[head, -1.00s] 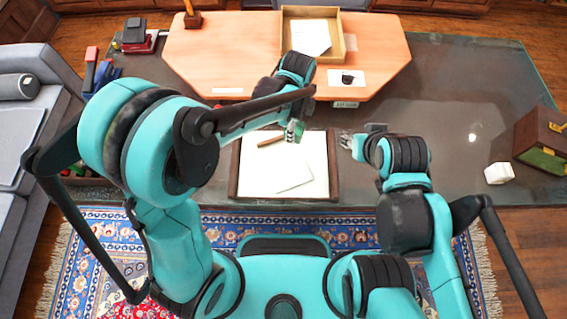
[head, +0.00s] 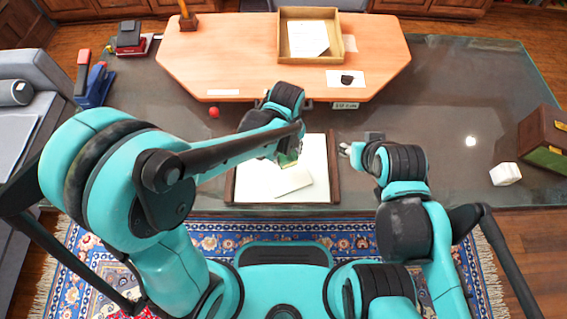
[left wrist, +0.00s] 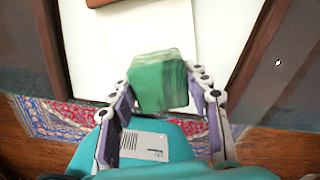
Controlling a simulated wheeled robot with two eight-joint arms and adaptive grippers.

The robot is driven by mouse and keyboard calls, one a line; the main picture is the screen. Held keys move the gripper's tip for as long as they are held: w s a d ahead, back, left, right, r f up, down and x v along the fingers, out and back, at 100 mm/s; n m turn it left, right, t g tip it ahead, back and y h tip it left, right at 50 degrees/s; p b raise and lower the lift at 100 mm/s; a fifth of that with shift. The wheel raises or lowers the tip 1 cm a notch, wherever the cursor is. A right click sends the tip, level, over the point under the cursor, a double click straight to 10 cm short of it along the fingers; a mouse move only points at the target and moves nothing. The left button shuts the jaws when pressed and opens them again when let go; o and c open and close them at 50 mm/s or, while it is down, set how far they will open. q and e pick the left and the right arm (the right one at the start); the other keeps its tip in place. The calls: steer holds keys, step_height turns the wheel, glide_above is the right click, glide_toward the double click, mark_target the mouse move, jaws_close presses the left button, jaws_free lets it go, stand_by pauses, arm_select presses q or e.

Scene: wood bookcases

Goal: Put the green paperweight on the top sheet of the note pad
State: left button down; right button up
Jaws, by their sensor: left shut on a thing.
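The green paperweight (left wrist: 160,82) is a rough block held between the fingers of my left gripper (left wrist: 163,98) in the left wrist view. In the head view my left gripper (head: 287,157) is over the desk blotter, with the block partly hidden by it. A white note pad (head: 294,180) lies on the blotter just below the gripper in the picture. Its pale sheet also shows beyond the block in the left wrist view (left wrist: 150,35). I cannot tell the height of the block above it. My right gripper (head: 345,151) is right of the blotter; its fingers are too small to read.
The blotter (head: 334,165) has dark side bars. A wooden tray (head: 283,50) with papers stands at the back. A red ball (head: 214,112) lies left of the arm. A white block (head: 505,174) and a brown box (head: 545,140) are at the right.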

arm_select(q)
steer(key=shift+a+f, duration=0.4)
steer(key=shift+a, duration=0.05)
steer(key=shift+f+b, duration=1.05)
steer(key=shift+f, duration=0.75)
steer(key=shift+f, duration=0.25)
steer(key=c, duration=0.7)
jaws_free()
steer(key=shift+r, duration=0.1)
steer(key=shift+c, duration=0.2)
steer(key=shift+r, duration=0.1)
